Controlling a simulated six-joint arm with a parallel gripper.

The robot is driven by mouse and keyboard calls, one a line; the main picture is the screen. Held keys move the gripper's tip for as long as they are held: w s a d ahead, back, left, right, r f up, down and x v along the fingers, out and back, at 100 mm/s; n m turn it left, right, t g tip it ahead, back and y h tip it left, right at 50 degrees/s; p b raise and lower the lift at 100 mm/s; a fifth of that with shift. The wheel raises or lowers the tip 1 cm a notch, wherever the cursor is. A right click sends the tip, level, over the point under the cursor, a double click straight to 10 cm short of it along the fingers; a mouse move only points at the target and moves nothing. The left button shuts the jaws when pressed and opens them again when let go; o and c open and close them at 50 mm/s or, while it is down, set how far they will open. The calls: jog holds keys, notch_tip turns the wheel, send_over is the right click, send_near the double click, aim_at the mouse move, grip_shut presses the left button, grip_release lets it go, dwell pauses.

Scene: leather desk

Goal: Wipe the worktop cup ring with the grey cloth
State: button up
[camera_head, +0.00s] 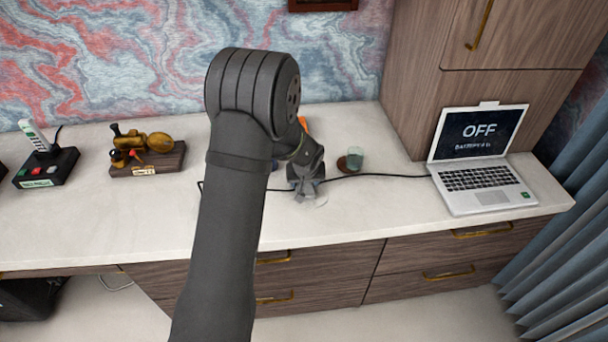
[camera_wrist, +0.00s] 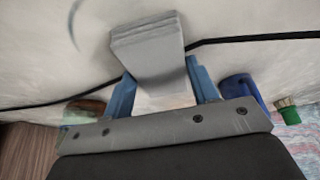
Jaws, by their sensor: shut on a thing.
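The grey cloth (camera_wrist: 148,48) is a folded pad held between the blue fingers of my gripper (camera_wrist: 160,72) in the wrist view. In the head view my gripper (camera_head: 306,184) is low over the pale worktop, and the cloth is mostly hidden there. The cup ring (camera_wrist: 74,22) shows as a thin grey arc on the worktop in the wrist view, to the left of the cloth and apart from it in the picture. In the head view a faint mark (camera_head: 320,201) lies close to the gripper. I cannot tell whether the cloth touches the worktop.
A black cable (camera_head: 385,174) runs across the worktop behind the gripper to the laptop (camera_head: 480,165). A glass (camera_head: 355,157) stands by a brown coaster (camera_head: 343,164). A blue cup (camera_wrist: 243,92) and a green-handled brush (camera_wrist: 288,112) show in the wrist view. The worktop's front right is clear.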

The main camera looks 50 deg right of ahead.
aim_at(313, 205)
jog(key=shift+s+a, duration=2.9)
jog(key=shift+s, duration=0.15)
jog(key=shift+s+d, duration=0.45)
jog(key=shift+d, duration=0.2)
jog(key=shift+w+d, duration=3.75)
jog(key=shift+w, duration=0.1)
jog(key=shift+s+d, duration=0.5)
jog(key=shift+s, duration=0.1)
jog(key=shift+s+a, duration=3.75)
notch_tip(313, 205, up, 8)
